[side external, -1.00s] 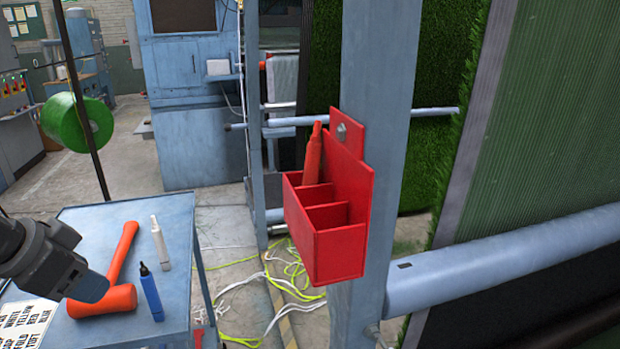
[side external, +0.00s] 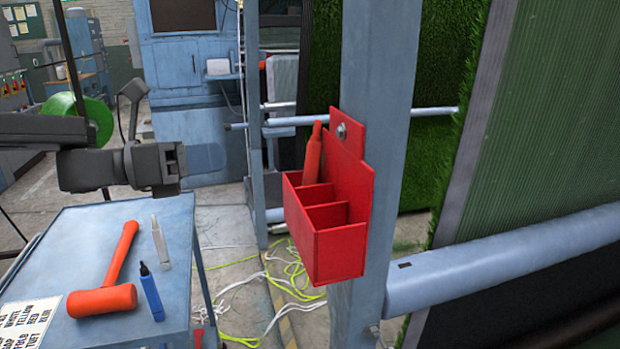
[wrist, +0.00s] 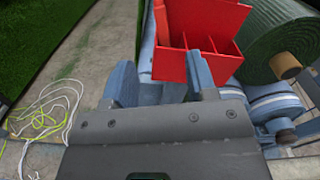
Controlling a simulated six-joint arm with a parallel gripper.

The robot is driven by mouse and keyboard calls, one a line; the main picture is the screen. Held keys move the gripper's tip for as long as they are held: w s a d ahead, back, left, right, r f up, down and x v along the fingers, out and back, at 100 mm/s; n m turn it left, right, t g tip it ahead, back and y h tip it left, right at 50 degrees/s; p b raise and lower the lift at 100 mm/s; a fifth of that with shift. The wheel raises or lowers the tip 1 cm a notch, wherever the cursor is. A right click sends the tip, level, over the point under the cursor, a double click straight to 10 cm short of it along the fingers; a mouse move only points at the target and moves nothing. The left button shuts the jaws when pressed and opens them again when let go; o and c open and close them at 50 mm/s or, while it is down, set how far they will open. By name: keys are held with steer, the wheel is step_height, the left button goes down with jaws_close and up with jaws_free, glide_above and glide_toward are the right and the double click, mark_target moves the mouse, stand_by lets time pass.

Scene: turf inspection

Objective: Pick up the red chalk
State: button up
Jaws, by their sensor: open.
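The red chalk (side external: 313,155) is a red stick with a narrower top. It stands nearly upright in the far compartment of a red wall holder (side external: 340,255), its lower end hidden by the holder's walls. My gripper (side external: 212,157) is level with the chalk's upper part in the side view, to its left and apart from it. In the wrist view my gripper (wrist: 162,82) has its blue fingers spread, with nothing held between them. The red holder (wrist: 214,66) shows there beyond the fingers, towards the right.
The holder is bolted to a blue-grey post (side external: 380,120). A blue cart (side external: 85,235) at left carries an orange mallet (side external: 118,265), a white marker (side external: 160,243), a blue marker (side external: 152,294) and a printed sheet. Horizontal bars and green turf lie behind the post.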

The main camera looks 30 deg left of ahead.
glide_toward(308, 150)
steer(key=x, duration=0.4)
steer(key=shift+x, duration=2.55)
steer(key=shift+a+f, duration=0.1)
jaws_close()
step_height(308, 150, up, 12)
steer(key=v, duration=1.7)
steer(key=w+d+f+m+g+h, duration=0.2)
steer(key=d+m+g+h, duration=0.3)
steer(key=m, duration=0.3)
steer(key=shift+w+f+h, duration=0.2)
steer(key=shift+w+h, duration=0.25)
steer(key=shift+h, duration=0.25)
